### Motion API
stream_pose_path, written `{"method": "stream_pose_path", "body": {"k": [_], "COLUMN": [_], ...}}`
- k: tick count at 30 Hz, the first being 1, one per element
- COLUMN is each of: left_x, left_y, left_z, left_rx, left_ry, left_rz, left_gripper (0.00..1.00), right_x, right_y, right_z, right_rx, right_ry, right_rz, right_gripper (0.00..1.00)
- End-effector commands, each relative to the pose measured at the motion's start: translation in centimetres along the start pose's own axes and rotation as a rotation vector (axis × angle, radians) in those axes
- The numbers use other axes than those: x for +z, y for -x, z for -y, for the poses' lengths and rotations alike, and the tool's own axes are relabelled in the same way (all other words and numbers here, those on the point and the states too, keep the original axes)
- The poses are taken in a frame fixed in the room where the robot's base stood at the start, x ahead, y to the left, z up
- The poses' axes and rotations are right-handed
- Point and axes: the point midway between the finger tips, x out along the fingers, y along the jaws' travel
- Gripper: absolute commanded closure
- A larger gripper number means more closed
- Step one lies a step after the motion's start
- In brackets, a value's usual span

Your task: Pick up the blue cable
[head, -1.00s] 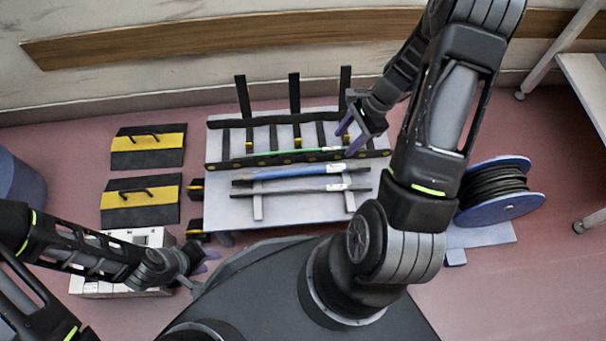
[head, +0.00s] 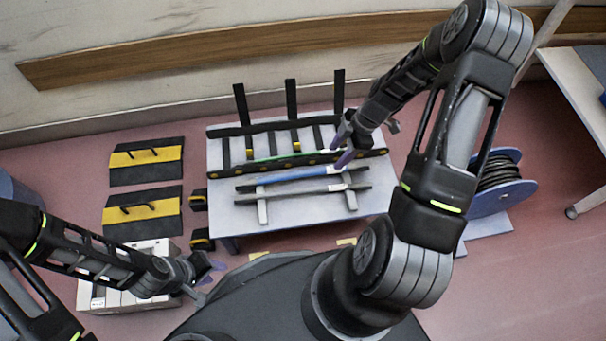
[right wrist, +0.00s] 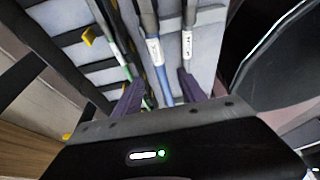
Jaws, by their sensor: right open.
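The blue cable (head: 300,175) lies across a pale work table, between a green cable and a grey cable, with a white label near its right end. My right gripper (head: 340,154) is open above the right part of the cables. In the right wrist view its two purple fingers (right wrist: 159,92) stand apart, with the blue cable (right wrist: 163,86) running between them; I cannot tell whether they touch it. The white label shows just beyond the fingers. My left gripper (head: 208,282) is at lower left, its fingers apart and empty, away from the cables.
The green cable (head: 272,158) lies behind, along a dark rack with upright posts (head: 291,98). The grey cable (head: 300,192) lies in front on pale supports. Black-and-yellow plates (head: 145,160) are on the left. A cable reel (head: 500,185) stands right.

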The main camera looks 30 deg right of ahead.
Motion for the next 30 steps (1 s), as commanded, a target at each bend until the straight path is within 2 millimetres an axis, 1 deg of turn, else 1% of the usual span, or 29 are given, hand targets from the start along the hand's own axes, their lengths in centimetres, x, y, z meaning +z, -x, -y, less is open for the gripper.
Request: {"method": "stream_pose_path", "body": {"k": [9, 11, 15, 17, 26, 30], "left_x": [0.0, 0.0, -0.1, -0.2, -0.2, -0.3], "left_y": [0.0, -0.2, -0.6, -0.7, -0.6, -1.1], "left_z": [0.0, 0.1, 0.3, 0.4, 0.4, 0.6], "left_rx": [0.0, 0.0, -0.002, -0.002, -0.003, -0.003], "left_ry": [0.0, 0.001, 0.002, 0.003, 0.003, 0.004], "left_rz": [0.0, -0.001, -0.003, -0.005, -0.006, -0.007], "left_gripper": [0.64, 0.64, 0.64, 0.64, 0.64, 0.64], "right_x": [0.0, 0.0, 0.1, 0.1, 0.0, -0.1], "right_y": [-0.1, -0.5, -2.0, -2.5, -2.6, -3.6], "right_z": [0.0, 0.1, 0.1, 0.1, 0.0, 0.1], "right_rx": [-0.001, -0.002, -0.002, -0.002, 0.0, -0.002], "right_ry": [0.008, 0.008, 0.008, 0.008, 0.007, 0.007], "right_rz": [0.0, -0.001, 0.0, 0.0, 0.0, -0.001], "right_gripper": [0.52, 0.52, 0.52, 0.52, 0.52, 0.52]}}
